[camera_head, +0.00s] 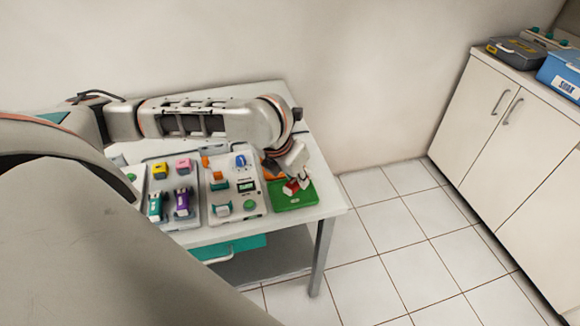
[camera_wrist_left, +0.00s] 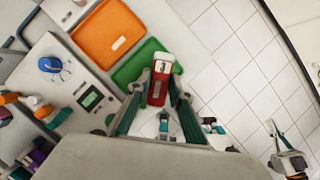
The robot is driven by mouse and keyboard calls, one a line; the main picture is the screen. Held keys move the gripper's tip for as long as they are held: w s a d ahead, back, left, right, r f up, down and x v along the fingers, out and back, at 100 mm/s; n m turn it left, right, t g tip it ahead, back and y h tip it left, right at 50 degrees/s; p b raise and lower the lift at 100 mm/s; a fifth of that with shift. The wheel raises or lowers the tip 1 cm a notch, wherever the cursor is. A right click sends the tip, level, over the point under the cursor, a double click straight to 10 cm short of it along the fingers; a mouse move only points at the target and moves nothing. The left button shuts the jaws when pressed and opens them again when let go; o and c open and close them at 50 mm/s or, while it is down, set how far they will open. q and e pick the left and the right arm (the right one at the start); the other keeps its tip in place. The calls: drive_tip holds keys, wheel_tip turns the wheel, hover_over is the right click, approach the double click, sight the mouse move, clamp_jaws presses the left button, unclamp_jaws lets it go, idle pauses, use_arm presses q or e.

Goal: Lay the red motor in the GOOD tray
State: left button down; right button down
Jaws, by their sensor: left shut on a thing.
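The red motor (camera_wrist_left: 158,88), a red block with a pale end, is held between the fingers of my left gripper (camera_wrist_left: 163,98). In the head view the red motor (camera_head: 290,187) is over the green tray (camera_head: 303,198), below my left gripper (camera_head: 297,180). The green tray also shows in the wrist view (camera_wrist_left: 135,66), partly behind the motor and a finger. Its label is too small to read, and I cannot tell whether the motor touches it. What seems to be my right gripper (camera_wrist_left: 290,160) shows at the wrist view's lower right, too small to judge.
An orange tray (camera_wrist_left: 106,33) lies beside the green one. A pale panel with a small display (camera_head: 247,187) and several coloured parts stands left of it. The table (camera_head: 324,197) ends just right of the green tray, with tiled floor beyond. Cabinets stand far right.

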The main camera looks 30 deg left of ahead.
sight(290, 181)
use_arm(q)
drive_tip(key=m+b, duration=0.1)
drive_tip(key=m, duration=0.1)
drive_tip(key=a+f+m+h, duration=0.1)
drive_tip(key=m, duration=0.1)
drive_tip(key=w+a+m+g+h+b, duration=0.1)
drive_tip(key=m, duration=0.2)
drive_tip(key=shift+a+f+b, duration=0.15)
drive_tip(key=shift+a+b, duration=0.1)
drive_tip(key=shift+b, duration=0.05)
wheel_tip(290, 181, down, 2)
drive_tip(key=b, duration=0.3)
drive_tip(key=shift+f, duration=0.85)
drive_tip(key=shift+f+h+b, duration=0.3)
drive_tip(key=shift+f, duration=0.2)
drive_tip(key=shift+p, duration=0.45)
